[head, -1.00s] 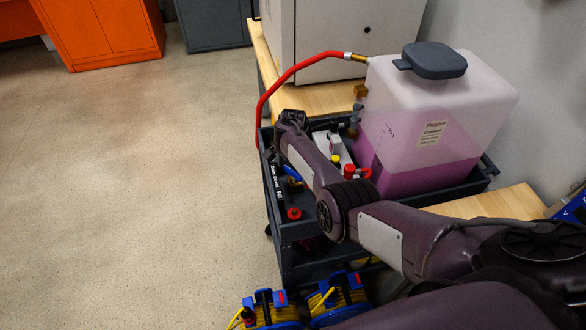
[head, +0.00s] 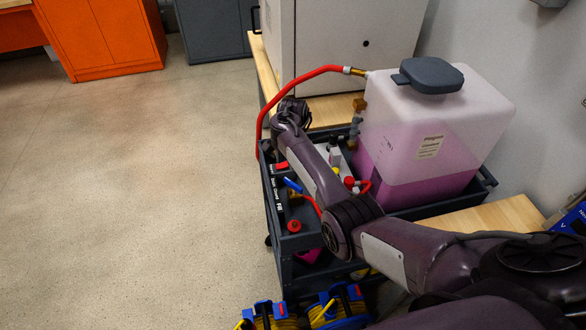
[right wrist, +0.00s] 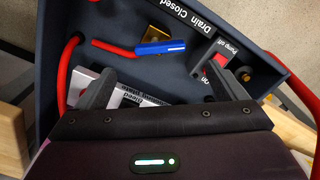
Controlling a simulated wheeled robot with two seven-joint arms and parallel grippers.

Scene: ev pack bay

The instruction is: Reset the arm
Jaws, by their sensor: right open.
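My right arm reaches in from the lower right of the head view, across the dark cart (head: 284,238). Its far end, with the right gripper (head: 289,118), is above the cart's back left part; the fingertips are hidden there. In the right wrist view the right gripper (right wrist: 155,88) has its two fingers wide apart with nothing between them. The left gripper is not in view.
A large tank (head: 440,130) of pink liquid stands on the cart, with a red hose (head: 290,82) arching left from it. Yellow and blue cable reels (head: 268,316) are in front. A pale cabinet (head: 345,45) is behind. The floor at left is clear.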

